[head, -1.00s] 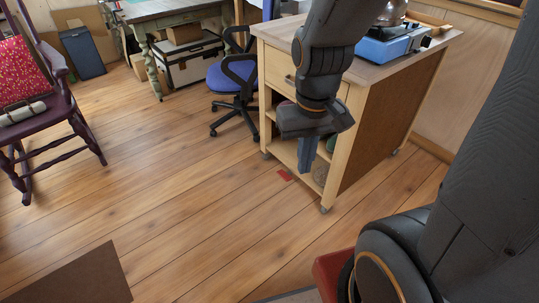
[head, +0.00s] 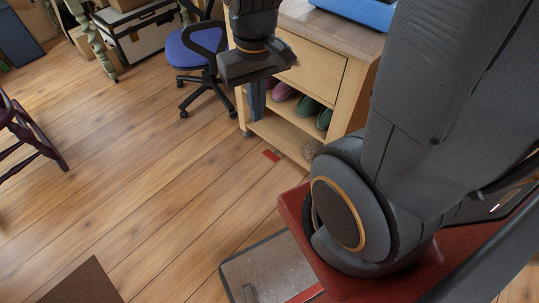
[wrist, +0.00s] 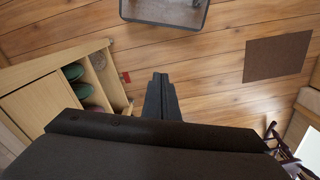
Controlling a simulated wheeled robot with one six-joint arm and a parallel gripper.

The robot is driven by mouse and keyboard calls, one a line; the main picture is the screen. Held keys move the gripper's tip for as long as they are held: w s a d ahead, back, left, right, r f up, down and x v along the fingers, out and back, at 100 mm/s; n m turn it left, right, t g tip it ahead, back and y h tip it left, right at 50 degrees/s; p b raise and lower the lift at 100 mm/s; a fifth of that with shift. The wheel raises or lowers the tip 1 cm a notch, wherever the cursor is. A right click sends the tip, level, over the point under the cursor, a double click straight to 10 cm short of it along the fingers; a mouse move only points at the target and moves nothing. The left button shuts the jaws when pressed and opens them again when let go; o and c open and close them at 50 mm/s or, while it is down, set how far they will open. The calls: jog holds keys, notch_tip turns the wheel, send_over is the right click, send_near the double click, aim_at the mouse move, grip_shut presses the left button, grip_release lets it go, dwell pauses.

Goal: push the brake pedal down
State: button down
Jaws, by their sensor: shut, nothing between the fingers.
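A small flat red piece, which looks like the brake pedal (head: 271,155), is low at the floor by the front of the wooden cart (head: 317,80). It also shows in the wrist view (wrist: 126,77), left of my fingertips and beside the cart's lower edge. My gripper (head: 257,114) hangs in front of the cart, fingers pointing down. In the wrist view the two dark fingers (wrist: 160,77) are together and hold nothing. The gripper is apart from the red piece and well above the floor. Whether the piece is tilted up or flat is too small to tell.
The cart's open shelves hold green and pink shoes (head: 307,107). A blue office chair (head: 195,50) stands left of the cart. A brown mat (head: 82,285) lies on the floor. The plank floor (head: 150,180) between is clear.

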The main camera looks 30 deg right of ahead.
jog(key=w+d+f+m+b, duration=0.35)
jog(key=w+f+b, duration=0.55)
jog(key=w+f, duration=0.4)
jog(key=m+h+b, duration=0.1)
jog(key=m+b, duration=1)
jog(key=b, duration=1.3)
send_over(271, 156)
jog(key=a, duration=0.1)
notch_tip(271, 156, down, 51)
jog(key=shift+f+n, duration=0.25)
jog(key=shift+f, duration=0.1)
jog(key=shift+w+d+f+b, duration=0.1)
jog(key=shift+d+f+b, duration=0.05)
jog(key=shift+f+b, duration=1.35)
jog(key=shift+d+f+b, duration=0.15)
jog(key=shift+f+b, duration=0.85)
jog(key=shift+f, duration=0.9)
